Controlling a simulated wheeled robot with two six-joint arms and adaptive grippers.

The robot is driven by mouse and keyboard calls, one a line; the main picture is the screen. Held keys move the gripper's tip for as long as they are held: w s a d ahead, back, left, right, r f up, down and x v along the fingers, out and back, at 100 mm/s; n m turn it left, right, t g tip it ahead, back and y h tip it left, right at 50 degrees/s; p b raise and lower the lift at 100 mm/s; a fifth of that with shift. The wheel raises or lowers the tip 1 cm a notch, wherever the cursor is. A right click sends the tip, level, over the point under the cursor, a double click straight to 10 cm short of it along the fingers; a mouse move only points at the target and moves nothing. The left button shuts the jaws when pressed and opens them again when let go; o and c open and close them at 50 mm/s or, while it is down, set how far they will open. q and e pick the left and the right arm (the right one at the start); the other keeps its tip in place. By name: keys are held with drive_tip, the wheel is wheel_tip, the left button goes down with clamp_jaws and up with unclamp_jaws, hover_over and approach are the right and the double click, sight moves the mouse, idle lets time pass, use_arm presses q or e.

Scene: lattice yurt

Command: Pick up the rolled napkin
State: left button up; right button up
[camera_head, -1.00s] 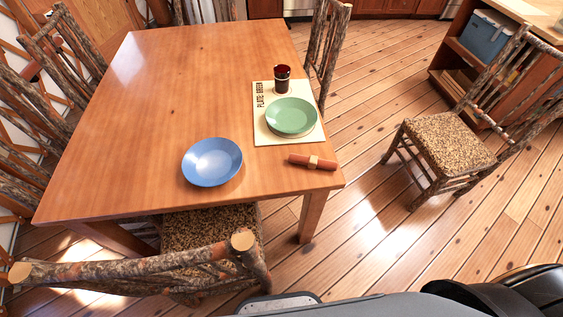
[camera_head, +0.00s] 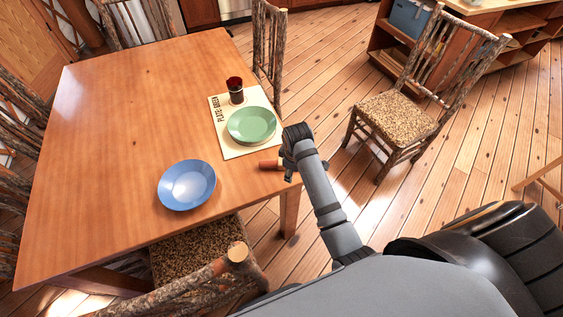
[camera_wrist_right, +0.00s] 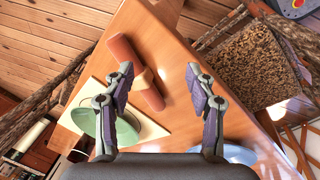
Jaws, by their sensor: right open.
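The rolled napkin (camera_head: 268,164) is a reddish-brown roll with a tan band, lying on the wooden table near its front right corner. In the head view my right gripper (camera_head: 289,172) is over its right end and hides part of it. In the right wrist view the napkin (camera_wrist_right: 152,97) lies beyond the open fingers of the right gripper (camera_wrist_right: 158,73), closer to the left finger, its length slanting across the gap. The gripper is empty; contact with the napkin cannot be told. My left gripper is not in view.
A green plate (camera_head: 251,125) sits on a cream placemat (camera_head: 226,146) marked "PLATE: GREEN", with a dark red cup (camera_head: 235,90) behind it. A blue plate (camera_head: 187,185) lies left of the napkin. The table (camera_head: 130,130) is otherwise clear. Chairs stand around it.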

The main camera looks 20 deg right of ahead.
drive_tip(key=w+a+r+n, duration=0.4)
drive_tip(key=w+a+n, duration=0.1)
drive_tip(key=w, duration=0.4)
hover_over(270, 162)
drive_tip(key=shift+g, duration=0.3)
wheel_tip(270, 162, down, 5)
drive_tip(key=shift+s+d+f, duration=0.1)
drive_tip(key=shift+s+f, duration=0.05)
drive_tip(key=shift+f, duration=0.05)
wheel_tip(270, 162, down, 4)
drive_tip(key=shift+f+p, duration=0.1)
drive_tip(key=shift+p, duration=0.2)
drive_tip(key=shift+f, duration=0.5)
clamp_jaws()
drive_tip(key=shift+r, duration=0.2)
